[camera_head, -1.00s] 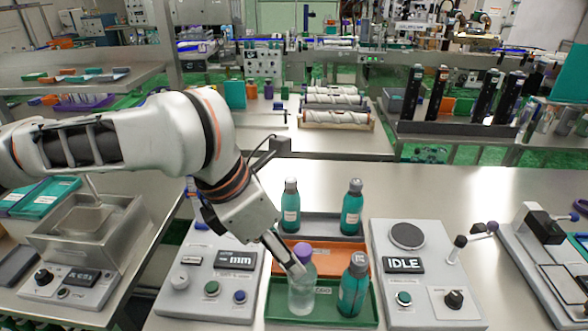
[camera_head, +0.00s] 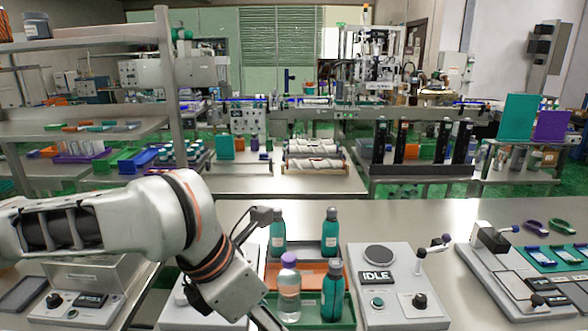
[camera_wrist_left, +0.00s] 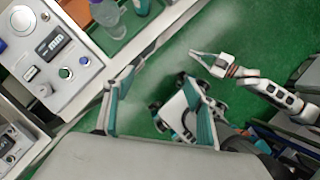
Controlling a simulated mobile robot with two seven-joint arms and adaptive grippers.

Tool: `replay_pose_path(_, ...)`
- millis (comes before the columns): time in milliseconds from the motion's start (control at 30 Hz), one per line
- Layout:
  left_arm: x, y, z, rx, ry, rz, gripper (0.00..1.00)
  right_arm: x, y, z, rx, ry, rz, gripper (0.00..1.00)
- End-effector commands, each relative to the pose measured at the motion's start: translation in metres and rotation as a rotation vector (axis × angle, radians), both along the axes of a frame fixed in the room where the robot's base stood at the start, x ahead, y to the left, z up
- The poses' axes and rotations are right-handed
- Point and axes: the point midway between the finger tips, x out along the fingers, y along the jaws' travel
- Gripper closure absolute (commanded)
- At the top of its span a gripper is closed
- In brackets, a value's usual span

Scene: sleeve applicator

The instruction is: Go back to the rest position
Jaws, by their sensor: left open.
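My left gripper (camera_wrist_left: 160,115) is open and empty in the left wrist view, with green floor showing between its fingers. In the head view my left arm (camera_head: 205,245) comes in from the left, and its fingers are mostly cut off at the bottom edge. A clear bottle with a purple cap (camera_head: 289,290) stands upright on the green tray (camera_head: 310,322). It also shows at the top of the left wrist view (camera_wrist_left: 107,16), apart from the fingers. My right gripper (camera_wrist_left: 210,62) shows small in the left wrist view, over the floor; its opening is unclear.
Teal bottles stand at the trays (camera_head: 332,290) (camera_head: 330,232). A console reading IDLE (camera_head: 400,290) is to their right, and another grey console (camera_wrist_left: 62,55) is left of them. The table edge (camera_wrist_left: 150,45) borders open green floor.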

Motion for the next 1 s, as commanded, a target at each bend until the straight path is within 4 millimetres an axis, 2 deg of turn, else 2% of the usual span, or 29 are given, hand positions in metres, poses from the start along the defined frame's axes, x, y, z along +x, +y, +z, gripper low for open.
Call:
replay_pose_path(367,0.000,-0.050,-0.018,-0.282,0.086,0.256,0.44,0.004,0.000,0.004,0.002,-0.010,-0.001,1.00)
replay_pose_path(500,0.006,-0.067,-0.021,-0.451,0.156,0.439,0.44,0.000,0.000,0.002,0.001,-0.003,-0.001,1.00)
replay_pose_path(600,0.014,-0.072,-0.023,-0.574,0.216,0.593,0.44,-0.001,0.000,0.001,0.001,-0.001,-0.001,1.00)
replay_pose_path(767,0.031,-0.067,-0.030,-0.765,0.323,0.866,0.44,-0.001,0.000,0.000,0.001,0.001,-0.001,1.00)
replay_pose_path(867,0.044,-0.053,-0.039,-0.877,0.388,1.055,0.44,-0.002,0.000,-0.001,0.000,0.003,-0.001,1.00)
replay_pose_path(1000,0.059,-0.020,-0.061,-1.020,0.469,1.340,0.44,-0.002,0.000,-0.002,0.000,0.004,-0.001,1.00)
